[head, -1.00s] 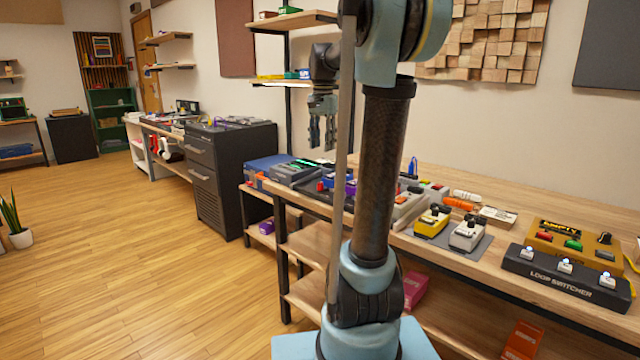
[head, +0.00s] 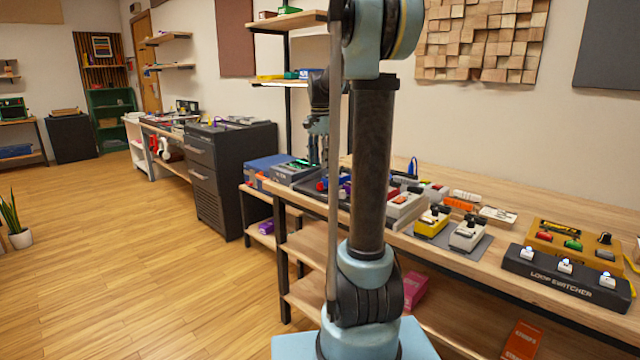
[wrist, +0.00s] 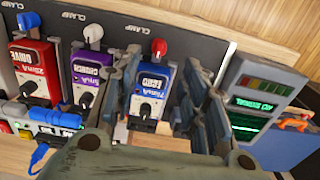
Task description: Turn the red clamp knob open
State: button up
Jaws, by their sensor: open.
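The red clamp knob (wrist: 158,47) shows in the wrist view at the top of a dark board marked CLAMP, above a blue pedal (wrist: 150,82). My gripper (wrist: 161,64) is open, with one finger left of the blue pedal and one right of it. The red knob is near the fingertips, between them in the picture; I see no contact. In the head view my gripper (head: 318,145) hangs over the pedals at the far end of the bench, partly hidden by my arm. The red knob cannot be made out there.
A white clamp knob (wrist: 93,33) stands above a purple pedal (wrist: 87,75), and a blue knob (wrist: 28,20) above a red pedal (wrist: 34,68). A grey device with a green screen (wrist: 255,105) stands close right of my gripper. The bench (head: 560,220) has bare wood toward the wall.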

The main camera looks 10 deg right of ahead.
aim_at(322, 185)
notch_tip(322, 185, down, 9)
jog(key=shift+r, duration=0.2)
jog(key=shift+c, duration=0.5)
grip_shut()
